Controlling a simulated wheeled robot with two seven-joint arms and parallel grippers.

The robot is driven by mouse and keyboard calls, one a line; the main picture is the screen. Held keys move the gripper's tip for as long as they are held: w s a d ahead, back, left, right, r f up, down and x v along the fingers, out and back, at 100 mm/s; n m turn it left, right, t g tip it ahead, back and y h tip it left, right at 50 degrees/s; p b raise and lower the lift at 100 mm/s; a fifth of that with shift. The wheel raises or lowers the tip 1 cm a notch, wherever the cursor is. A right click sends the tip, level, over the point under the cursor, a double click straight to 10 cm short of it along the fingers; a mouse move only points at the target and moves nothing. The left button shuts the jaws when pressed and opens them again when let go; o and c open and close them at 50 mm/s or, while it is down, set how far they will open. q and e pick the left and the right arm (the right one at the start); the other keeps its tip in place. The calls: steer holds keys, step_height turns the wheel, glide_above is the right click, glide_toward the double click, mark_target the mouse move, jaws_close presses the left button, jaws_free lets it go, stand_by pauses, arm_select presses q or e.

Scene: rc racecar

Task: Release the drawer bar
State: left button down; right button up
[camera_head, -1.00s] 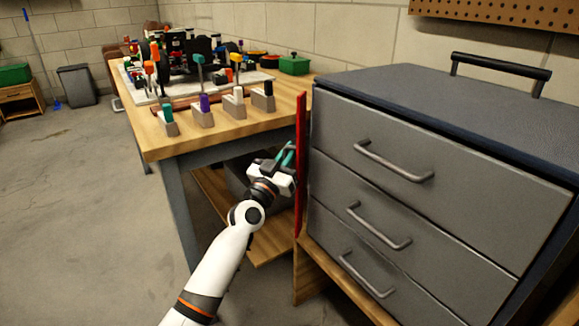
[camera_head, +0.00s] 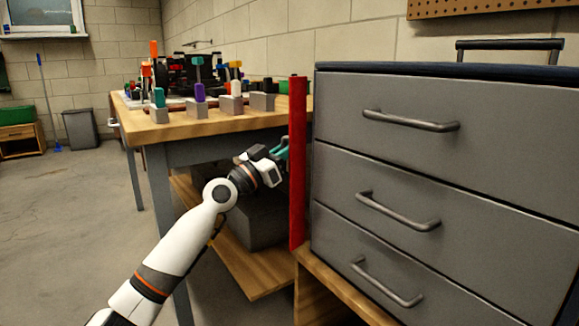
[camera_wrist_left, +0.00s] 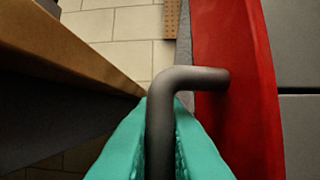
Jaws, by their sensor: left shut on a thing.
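The red drawer bar (camera_head: 297,160) stands upright along the left front edge of the grey drawer chest (camera_head: 400,155). In the left wrist view the red bar (camera_wrist_left: 240,110) fills the right side, and a dark bent handle (camera_wrist_left: 185,80) sticks out from it. My left gripper (camera_head: 283,148) is at the left side of the bar. In the wrist view its teal fingers (camera_wrist_left: 161,115) are shut on the handle, one on each side. The handle is mostly hidden in the head view. My right gripper is not in view.
A wooden workbench (camera_head: 180,128) with tool holders and several coloured-handled tools stands left of the bar. Its top edge is close to my left gripper in the wrist view. A lower shelf (camera_head: 235,275) is under the bench. Open floor (camera_head: 70,220) lies to the left.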

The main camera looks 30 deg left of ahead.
arm_select(q)
steer(key=shift+w+a+f+m+g+h+b, duration=0.15)
steer(key=shift+m+g+h+b, duration=0.2)
steer(key=shift+h+b, duration=0.6)
steer(key=shift+w+d+f+m+g+h+b, duration=0.15)
steer(key=shift+m+h+b, duration=0.35)
steer(key=shift+b, duration=0.75)
steer(key=shift+a+r+m+g+h+b, duration=0.15)
steer(key=shift+m+g+h+b, duration=0.15)
steer(key=shift+h, duration=0.25)
steer(key=shift+w+r+m+g+h, duration=0.1)
steer(key=shift+w+m+g+h, duration=0.1)
steer(key=shift+m+g+h, duration=0.7)
steer(key=shift+w+r+m+g+h, duration=0.15)
steer(key=shift+m+g+h, duration=0.35)
steer(key=shift+h, duration=0.7)
steer(key=shift+f+g, duration=0.1)
steer(key=shift+g, duration=0.4)
steer(key=c, duration=1.8)
jaws_free()
steer(key=shift+o, duration=0.2)
steer(key=shift+t, duration=0.3)
